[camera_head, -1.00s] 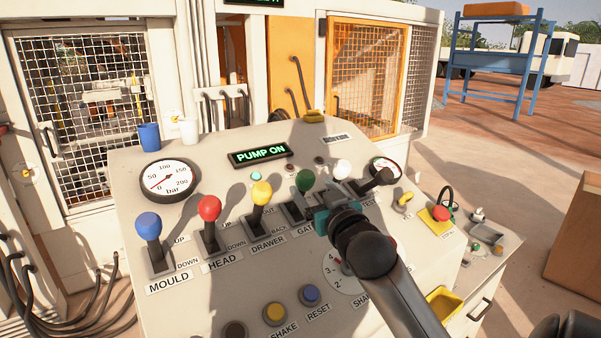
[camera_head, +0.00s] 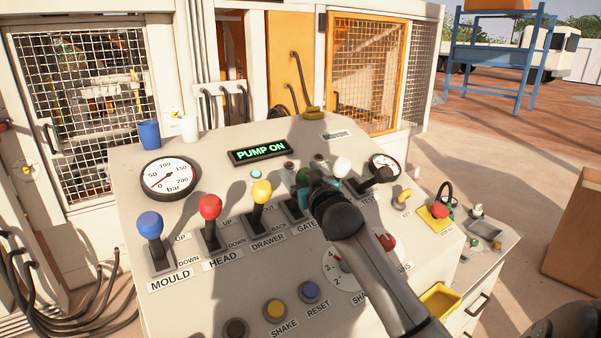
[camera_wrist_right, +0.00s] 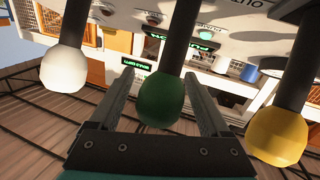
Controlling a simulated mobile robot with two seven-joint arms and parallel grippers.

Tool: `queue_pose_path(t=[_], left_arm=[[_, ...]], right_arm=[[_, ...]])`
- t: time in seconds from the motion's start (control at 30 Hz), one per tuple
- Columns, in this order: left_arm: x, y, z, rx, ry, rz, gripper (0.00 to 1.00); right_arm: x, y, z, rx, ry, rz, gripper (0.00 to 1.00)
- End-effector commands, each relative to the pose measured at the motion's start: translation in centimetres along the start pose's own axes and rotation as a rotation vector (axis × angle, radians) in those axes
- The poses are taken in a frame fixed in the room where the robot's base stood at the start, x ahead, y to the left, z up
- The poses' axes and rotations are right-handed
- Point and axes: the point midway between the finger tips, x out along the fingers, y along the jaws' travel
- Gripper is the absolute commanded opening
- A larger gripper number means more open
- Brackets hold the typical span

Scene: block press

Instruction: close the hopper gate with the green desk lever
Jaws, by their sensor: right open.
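The green desk lever (camera_head: 303,176) stands at the GATE label, between the yellow and white levers. My right gripper (camera_head: 316,187) is over it in the head view and hides most of its knob. In the right wrist view the green knob (camera_wrist_right: 161,101) sits between the two open fingers of the right gripper (camera_wrist_right: 158,78), with a gap showing on each side. The hopper gate cannot be made out. My left gripper is not in view.
A yellow-knobbed lever (camera_head: 261,192) and a white-knobbed lever (camera_head: 341,167) stand close on either side. Red (camera_head: 210,207) and blue (camera_head: 149,225) levers are further left. A PUMP ON display (camera_head: 258,152) is lit. An emergency-stop button (camera_head: 439,211) is at the right.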

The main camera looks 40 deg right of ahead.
Motion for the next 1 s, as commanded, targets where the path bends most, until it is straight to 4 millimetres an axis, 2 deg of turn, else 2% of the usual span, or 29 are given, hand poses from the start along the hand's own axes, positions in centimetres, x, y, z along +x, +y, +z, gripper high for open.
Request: queue_pose_path(t=[0.07,0.77,1.0], left_arm=[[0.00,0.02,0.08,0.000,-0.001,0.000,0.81],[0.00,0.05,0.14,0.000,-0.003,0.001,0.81],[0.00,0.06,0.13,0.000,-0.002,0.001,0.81]], right_arm=[[-0.01,0.00,0.00,0.000,0.000,0.000,0.79],[-0.04,-0.01,0.04,0.000,-0.001,0.000,0.01],[-0.04,-0.01,0.04,0.000,-0.001,0.000,0.00]])
